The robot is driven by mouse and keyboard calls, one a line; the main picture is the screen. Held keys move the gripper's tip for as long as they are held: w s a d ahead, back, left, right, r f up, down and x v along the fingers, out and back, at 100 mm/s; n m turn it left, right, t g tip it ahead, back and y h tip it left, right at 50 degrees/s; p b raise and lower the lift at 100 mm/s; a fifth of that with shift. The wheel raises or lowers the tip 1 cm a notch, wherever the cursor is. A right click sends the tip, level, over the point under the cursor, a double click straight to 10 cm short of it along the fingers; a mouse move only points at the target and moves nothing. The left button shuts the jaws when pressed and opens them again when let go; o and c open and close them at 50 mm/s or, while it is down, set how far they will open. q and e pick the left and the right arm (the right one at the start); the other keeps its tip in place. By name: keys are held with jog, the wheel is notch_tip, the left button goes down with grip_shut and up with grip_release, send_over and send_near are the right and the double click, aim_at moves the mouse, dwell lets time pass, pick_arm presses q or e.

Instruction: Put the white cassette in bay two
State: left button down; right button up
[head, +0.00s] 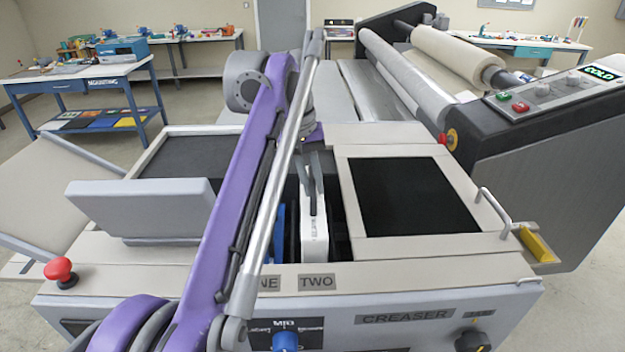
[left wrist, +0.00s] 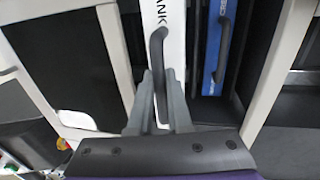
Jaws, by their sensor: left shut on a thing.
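The white cassette (head: 313,225) stands upright at the open well of the creaser, behind the label TWO (head: 317,282). It also shows in the left wrist view (left wrist: 176,50), with dark lettering and a dark handle on its narrow edge. My left gripper (left wrist: 158,100) is shut on that handle; in the head view (head: 312,170) the arm partly covers it. The blue cassette (head: 279,225) stands beside the white one, on the bay one side, partly hidden by my arm. How deep the white cassette sits is hard to tell. My right gripper is not in view.
A dark square panel (head: 412,196) lies right of the well, and a raised grey cover (head: 140,209) is at its left. A red button (head: 59,269) is at the front left. A roller machine (head: 540,120) stands behind at right.

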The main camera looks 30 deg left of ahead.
pick_arm(q)
jog(key=shift+f+b, duration=2.35)
jog(key=shift+f, duration=2.85)
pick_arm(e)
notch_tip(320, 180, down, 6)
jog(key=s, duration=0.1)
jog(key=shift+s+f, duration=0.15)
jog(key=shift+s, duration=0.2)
pick_arm(q)
jog(key=shift+f+b, duration=0.4)
jog(key=shift+f, duration=0.35)
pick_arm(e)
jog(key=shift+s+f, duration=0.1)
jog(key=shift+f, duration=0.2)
pick_arm(q)
jog(key=c, duration=0.8)
grip_release()
jog(key=shift+o, duration=0.2)
jog(key=r, duration=0.3)
jog(key=a+r+p, duration=0.1)
jog(key=r, duration=0.3)
jog(key=s+r+p, duration=0.1)
jog(key=r, duration=0.2)
jog(key=shift+a+r, duration=0.35)
jog(key=shift+a, duration=0.05)
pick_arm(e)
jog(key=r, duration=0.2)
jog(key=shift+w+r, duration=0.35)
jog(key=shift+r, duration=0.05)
